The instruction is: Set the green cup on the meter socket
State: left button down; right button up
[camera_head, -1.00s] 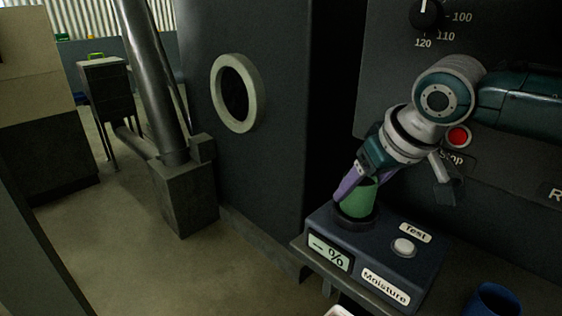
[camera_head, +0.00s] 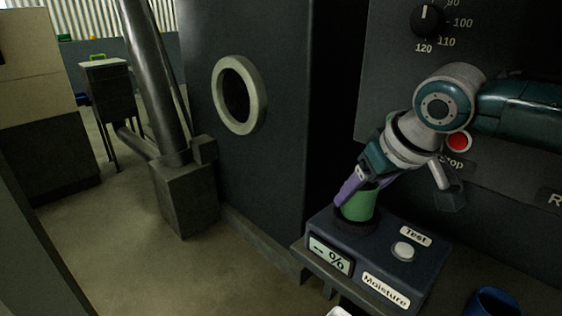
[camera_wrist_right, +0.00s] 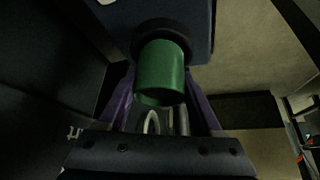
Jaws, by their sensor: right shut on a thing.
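The green cup (camera_head: 360,205) is between the purple fingers of my right gripper (camera_head: 353,192), which is shut on it. The cup stands at the dark round socket (camera_head: 352,226) on top of the moisture meter (camera_head: 376,256), with its lower end at the ring. I cannot tell whether it is fully seated. In the right wrist view the green cup (camera_wrist_right: 162,68) lies between the two fingers (camera_wrist_right: 160,98), with the dark socket ring (camera_wrist_right: 163,28) just beyond it. My left gripper is not in view.
The meter carries a white Test button (camera_head: 403,251) and a percent display (camera_head: 329,256). A blue cup (camera_head: 494,302) stands at the lower right. A dark machine panel with a red stop button (camera_head: 459,142) rises behind my right arm. Open floor lies to the left.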

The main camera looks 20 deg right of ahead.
dwell(0.7)
jog(key=shift+p, duration=0.35)
jog(key=shift+f+b, duration=0.45)
jog(key=shift+f, duration=0.2)
jog(key=o, duration=1.1)
jog(key=shift+c, duration=0.2)
jog(key=shift+r, duration=0.1)
jog(key=p+v, duration=0.3)
jog(key=p, duration=0.2)
jog(key=shift+r, duration=0.1)
jog(key=p+v, duration=0.7)
jog(key=p, duration=0.3)
jog(key=shift+s+r+p, duration=0.2)
jog(key=shift+r+p, duration=0.1)
jog(key=shift+p, duration=0.1)
